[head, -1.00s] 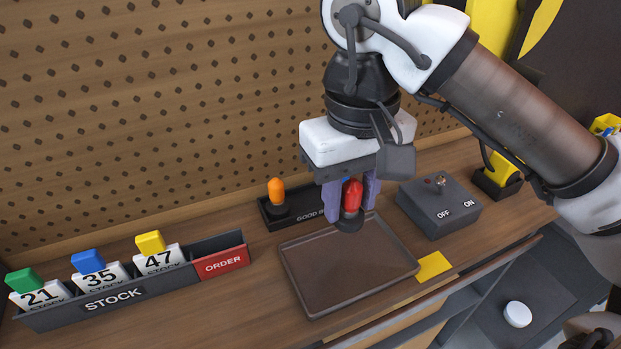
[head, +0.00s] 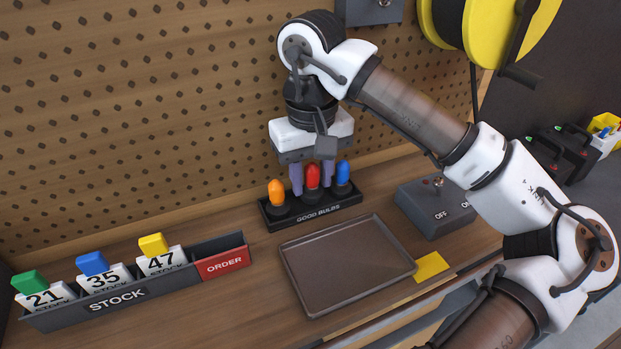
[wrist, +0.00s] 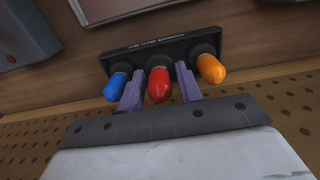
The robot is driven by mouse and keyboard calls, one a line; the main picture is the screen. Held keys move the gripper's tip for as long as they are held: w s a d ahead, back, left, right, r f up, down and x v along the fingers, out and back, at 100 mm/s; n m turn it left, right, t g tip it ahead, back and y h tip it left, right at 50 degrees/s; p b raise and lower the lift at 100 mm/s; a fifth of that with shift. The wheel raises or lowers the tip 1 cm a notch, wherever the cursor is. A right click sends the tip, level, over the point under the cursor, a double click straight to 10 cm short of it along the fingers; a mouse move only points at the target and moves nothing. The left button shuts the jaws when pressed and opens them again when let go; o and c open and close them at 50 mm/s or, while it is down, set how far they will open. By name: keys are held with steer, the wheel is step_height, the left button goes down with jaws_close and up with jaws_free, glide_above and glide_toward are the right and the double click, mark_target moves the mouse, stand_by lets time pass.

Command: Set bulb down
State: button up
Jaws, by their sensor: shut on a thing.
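The red bulb (head: 312,177) is upright at the middle place of the black GOOD BULBS rack (head: 330,211), between an orange bulb (head: 276,192) and a blue bulb (head: 343,172). My gripper (head: 312,180) is shut on the red bulb, with one purple finger on each side. The wrist view also shows the red bulb (wrist: 159,85) between the fingers, with the blue bulb (wrist: 115,88) to its left and the orange bulb (wrist: 210,68) to its right. Whether its base is fully seated in the rack I cannot tell.
An empty brown tray (head: 345,262) lies in front of the rack. A grey OFF/ON switch box (head: 436,206) stands to the right. The STOCK holder (head: 118,299) with numbered cards is at the left. The pegboard (head: 150,110) rises close behind the rack.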

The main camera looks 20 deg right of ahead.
mark_target(311, 165)
steer(key=shift+w+f, duration=0.15)
steer(key=shift+f, duration=0.6)
steer(key=shift+f, duration=0.15)
steer(key=o, duration=0.8)
steer(key=shift+c, duration=0.2)
step_height(311, 165, up, 12)
steer(key=shift+r+p, duration=0.15)
steer(key=shift+p, duration=0.2)
